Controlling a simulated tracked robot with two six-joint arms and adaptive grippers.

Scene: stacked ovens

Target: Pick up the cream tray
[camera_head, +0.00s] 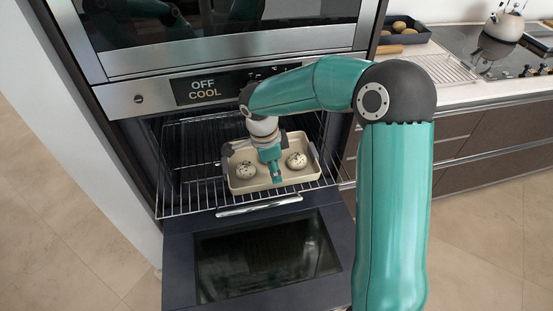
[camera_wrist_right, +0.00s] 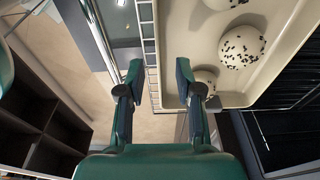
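My left gripper is not in view.
The lowered oven door (camera_head: 265,255) lies below the wire rack (camera_head: 190,185). The upper oven (camera_head: 220,35) is shut above. At the right, a counter holds a dark tray with buns (camera_head: 405,28), a wire cooling rack (camera_head: 445,68) and a kettle-like pot (camera_head: 505,25) on a hob.

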